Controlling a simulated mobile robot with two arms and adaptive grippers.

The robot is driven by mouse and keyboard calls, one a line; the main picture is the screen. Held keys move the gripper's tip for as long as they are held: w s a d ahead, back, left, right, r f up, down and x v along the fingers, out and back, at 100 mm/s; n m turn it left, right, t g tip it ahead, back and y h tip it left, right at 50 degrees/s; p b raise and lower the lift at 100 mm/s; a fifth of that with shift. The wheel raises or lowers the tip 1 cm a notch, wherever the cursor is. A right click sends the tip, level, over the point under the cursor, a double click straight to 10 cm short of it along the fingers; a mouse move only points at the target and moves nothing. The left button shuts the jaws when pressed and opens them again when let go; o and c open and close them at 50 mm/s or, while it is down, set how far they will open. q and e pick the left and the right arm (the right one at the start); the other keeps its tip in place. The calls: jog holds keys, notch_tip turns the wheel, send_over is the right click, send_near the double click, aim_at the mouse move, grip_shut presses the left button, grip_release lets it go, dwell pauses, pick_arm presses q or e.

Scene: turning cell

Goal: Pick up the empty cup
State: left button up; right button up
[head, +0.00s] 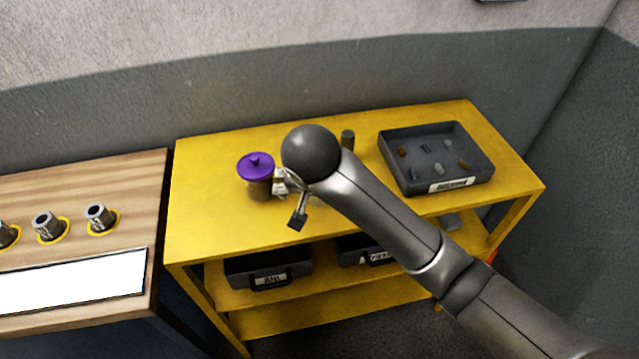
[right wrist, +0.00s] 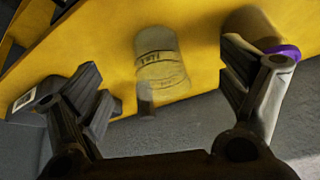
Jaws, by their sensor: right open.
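In the right wrist view a pale, see-through cup (right wrist: 161,62) with dark print and line marks stands on the yellow table top, between and beyond the fingers of my right gripper (right wrist: 163,68). The fingers are spread wide and neither visibly touches it. In the head view my right gripper (head: 293,200) is over the table, mostly hidden by my own arm, and the cup is hidden or too unclear there. My left gripper is in neither view.
A brown jar with a purple lid (head: 256,167) stands close by the right gripper; its lid shows by a finger in the wrist view (right wrist: 283,51). A dark upright cylinder (head: 347,139) stands behind. A grey parts tray (head: 400,175) is right. Dark bins (head: 240,268) sit below.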

jog(key=shift+m+t+h, duration=0.3)
jog(key=shift+m+h, duration=0.1)
jog(key=shift+h, duration=0.2)
jog(key=w, duration=0.1)
jog(key=w+f, duration=0.1)
jog(key=w, duration=0.3)
jog(key=shift+d+f+b, duration=0.25)
jog(key=shift+b, duration=0.1)
jog(key=shift+w+d+f+p, duration=0.15)
jog(key=shift+w+f+p, duration=0.15)
jog(key=shift+f, duration=0.2)
jog(key=p+x, duration=0.1)
jog(key=x, duration=0.3)
jog(key=shift+s+f, duration=0.1)
jog(key=shift+f, duration=0.05)
jog(key=c, duration=1.1)
